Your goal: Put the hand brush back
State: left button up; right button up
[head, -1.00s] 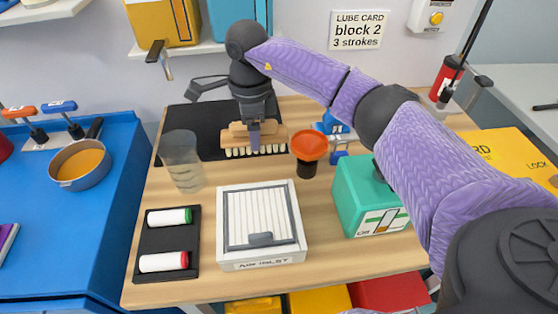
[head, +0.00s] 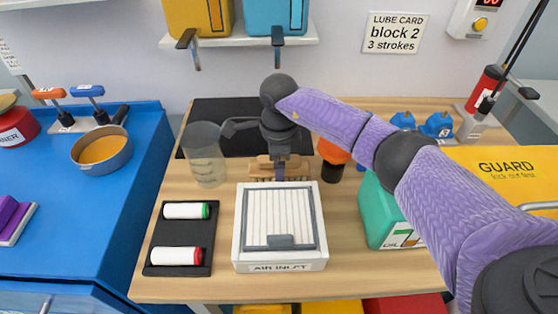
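The hand brush (head: 262,167), with a light wooden back and pale bristles, is just behind the white air inlet box (head: 240,230) on the wooden table. My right gripper (head: 280,172) comes down over the middle of the brush from above and appears shut on it, hiding part of its back. The box's rear edge is close to the bristles, and I cannot tell whether the brush touches the table. A black mat (head: 225,112) lies at the back of the table, behind the brush. My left gripper is not in view.
A clear cup (head: 205,160) stands left of the brush and an orange-topped jar (head: 332,152) right of it. A black tray (head: 181,232) holds two rollers. A teal box (head: 385,215) and yellow guard panel (head: 500,170) are at right. A blue bench (head: 60,230) is at left.

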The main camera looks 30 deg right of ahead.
jog(key=shift+o, duration=0.4)
jog(key=shift+r, duration=0.1)
notch_tip(320, 180, up, 11)
jog(key=p, duration=0.3)
jog(key=shift+r, duration=0.15)
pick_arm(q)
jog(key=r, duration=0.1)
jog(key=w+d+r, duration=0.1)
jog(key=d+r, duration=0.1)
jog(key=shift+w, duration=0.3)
pick_arm(e)
jog(key=shift+r, duration=0.45)
